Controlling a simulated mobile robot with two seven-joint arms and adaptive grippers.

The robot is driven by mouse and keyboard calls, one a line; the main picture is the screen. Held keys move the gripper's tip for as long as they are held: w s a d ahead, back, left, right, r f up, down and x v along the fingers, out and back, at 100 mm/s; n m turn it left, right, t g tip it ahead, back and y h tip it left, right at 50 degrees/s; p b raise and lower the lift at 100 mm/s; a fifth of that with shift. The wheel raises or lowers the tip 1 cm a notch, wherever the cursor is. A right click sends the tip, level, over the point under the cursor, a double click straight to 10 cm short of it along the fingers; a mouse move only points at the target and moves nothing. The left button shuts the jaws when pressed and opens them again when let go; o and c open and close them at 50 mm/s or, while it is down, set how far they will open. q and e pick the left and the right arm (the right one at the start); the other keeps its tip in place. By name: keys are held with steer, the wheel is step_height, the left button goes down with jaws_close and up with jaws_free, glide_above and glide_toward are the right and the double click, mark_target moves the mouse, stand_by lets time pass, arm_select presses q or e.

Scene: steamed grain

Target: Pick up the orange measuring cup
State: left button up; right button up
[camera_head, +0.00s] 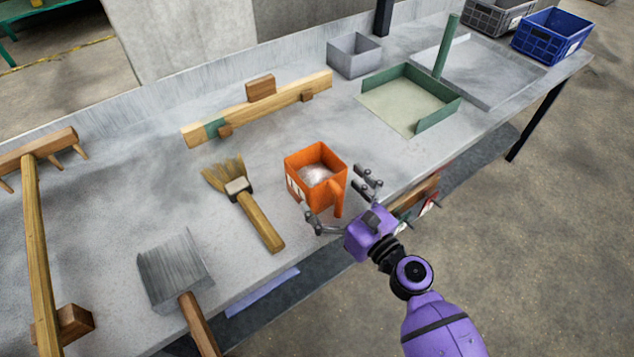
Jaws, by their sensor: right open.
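The orange measuring cup (300,186) stands upright on the grey workbench (130,199). It is square, with an orange handle (338,198) on its right front side and pale contents inside. My right gripper (341,206) is open, at the bench's front edge. Its two fingers are apart, one at the cup's lower front and one to the right of the handle. The handle appears between the fingers; I cannot tell whether they touch it. My left gripper is not in view.
A brush (258,220) lies left of the cup, with a flat metal shovel (174,272) and a wooden rake (38,240) further left. A wooden bar (290,92) lies behind. A green-sided tray (438,114) and a grey bin (354,57) stand at the back right.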

mark_target(304, 162)
steer(key=x, duration=0.5)
steer(key=shift+a+f, duration=0.1)
steer(key=shift+a, duration=0.05)
steer(key=c, duration=2.1)
